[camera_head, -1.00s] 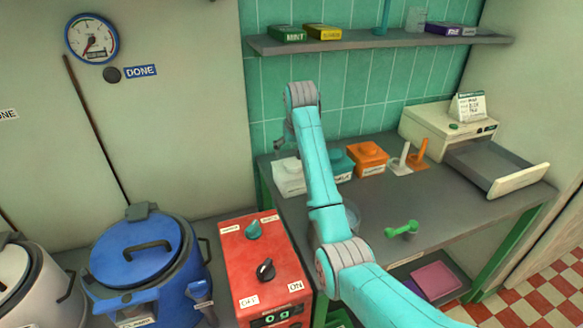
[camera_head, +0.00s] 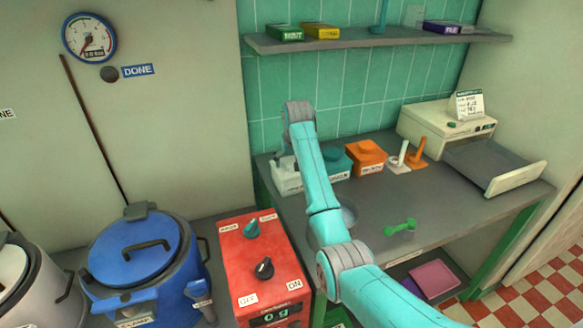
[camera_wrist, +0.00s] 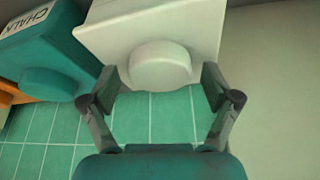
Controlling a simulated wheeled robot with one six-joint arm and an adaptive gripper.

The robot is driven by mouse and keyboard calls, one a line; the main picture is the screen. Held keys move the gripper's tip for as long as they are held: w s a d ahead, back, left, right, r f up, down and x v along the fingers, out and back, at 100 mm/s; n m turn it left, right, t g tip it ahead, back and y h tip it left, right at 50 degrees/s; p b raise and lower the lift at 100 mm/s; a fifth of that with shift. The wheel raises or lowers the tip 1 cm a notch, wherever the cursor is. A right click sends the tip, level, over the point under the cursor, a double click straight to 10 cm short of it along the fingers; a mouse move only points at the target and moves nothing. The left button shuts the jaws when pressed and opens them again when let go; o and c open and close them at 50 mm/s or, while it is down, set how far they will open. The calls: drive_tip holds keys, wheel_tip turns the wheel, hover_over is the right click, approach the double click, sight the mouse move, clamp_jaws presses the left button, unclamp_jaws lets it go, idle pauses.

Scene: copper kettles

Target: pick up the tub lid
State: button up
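The white tub (camera_head: 287,183) stands at the back left end of the grey counter, its top partly hidden by my arm. In the wrist view its white lid (camera_wrist: 115,32) has a round knob (camera_wrist: 160,63). My gripper (camera_wrist: 159,82) is open, with one finger on each side of the knob; I cannot tell whether they touch it. In the head view my gripper is mostly hidden behind my arm at the white tub. A teal tub (camera_head: 337,160), marked CHALK in the wrist view (camera_wrist: 45,55), and an orange tub (camera_head: 367,157) stand to its right.
White and orange upright tools (camera_head: 417,150) stand right of the tubs. A cream machine with an open drawer (camera_head: 497,167) is at the right. A green scoop (camera_head: 400,227) lies on the counter. A shelf (camera_head: 380,40) runs above. A red control box (camera_head: 262,268) and blue kettle (camera_head: 140,255) are left.

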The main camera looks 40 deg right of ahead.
drive_tip(key=c, duration=0.9)
drive_tip(key=shift+o, duration=0.2)
drive_tip(key=shift+r, duration=0.1)
